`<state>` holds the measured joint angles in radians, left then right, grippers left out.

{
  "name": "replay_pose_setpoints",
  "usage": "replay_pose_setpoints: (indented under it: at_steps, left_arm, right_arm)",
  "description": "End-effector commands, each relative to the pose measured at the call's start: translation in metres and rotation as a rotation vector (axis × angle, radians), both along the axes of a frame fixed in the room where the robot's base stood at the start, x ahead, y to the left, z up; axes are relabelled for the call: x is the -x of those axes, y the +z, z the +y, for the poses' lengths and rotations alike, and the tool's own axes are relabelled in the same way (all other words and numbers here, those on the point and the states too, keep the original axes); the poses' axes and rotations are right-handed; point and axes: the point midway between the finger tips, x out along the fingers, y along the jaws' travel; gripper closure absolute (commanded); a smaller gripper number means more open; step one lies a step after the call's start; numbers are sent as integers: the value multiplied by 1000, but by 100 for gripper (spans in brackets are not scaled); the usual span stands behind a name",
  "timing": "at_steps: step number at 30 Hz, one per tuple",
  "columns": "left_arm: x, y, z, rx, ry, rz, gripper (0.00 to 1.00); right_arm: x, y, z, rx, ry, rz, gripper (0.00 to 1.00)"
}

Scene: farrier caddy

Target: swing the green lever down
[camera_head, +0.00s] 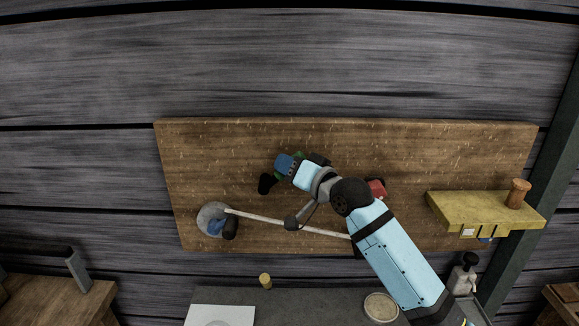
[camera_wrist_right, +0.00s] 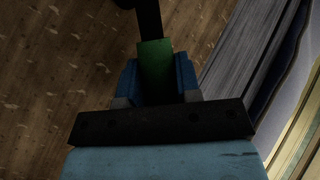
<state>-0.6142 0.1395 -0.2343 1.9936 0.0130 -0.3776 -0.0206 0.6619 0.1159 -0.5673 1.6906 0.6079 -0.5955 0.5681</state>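The green lever (camera_wrist_right: 156,68) shows in the right wrist view between the two blue fingers of my right gripper (camera_wrist_right: 156,75), which sit close against both its sides. A black bar continues from it toward the top edge. In the head view my right gripper (camera_head: 285,164) is at the wooden board and covers most of the lever. Only small green bits (camera_head: 280,178) show around it, with a black knob (camera_head: 265,183) at lower left. My left gripper is not in view.
The board (camera_head: 400,150) is on a plank wall. A pale rod (camera_head: 262,218) runs right from a round grey plate (camera_head: 205,212), passing below the gripper. A red part (camera_head: 377,188) is partly behind my right arm. A yellow shelf (camera_head: 470,207) carries a brown peg (camera_head: 518,193).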

Motion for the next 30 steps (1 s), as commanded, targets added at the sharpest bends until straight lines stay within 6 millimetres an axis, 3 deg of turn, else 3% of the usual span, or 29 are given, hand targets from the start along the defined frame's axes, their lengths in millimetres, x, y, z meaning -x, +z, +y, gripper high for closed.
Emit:
replay_pose_setpoints:
  at_steps: [11,30]
  left_arm:
    - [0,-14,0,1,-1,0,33]
    - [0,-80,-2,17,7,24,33]
  right_arm:
    - [0,-11,-5,-103,0,4,100]
    - [0,-49,-21,-603,1,2,100]
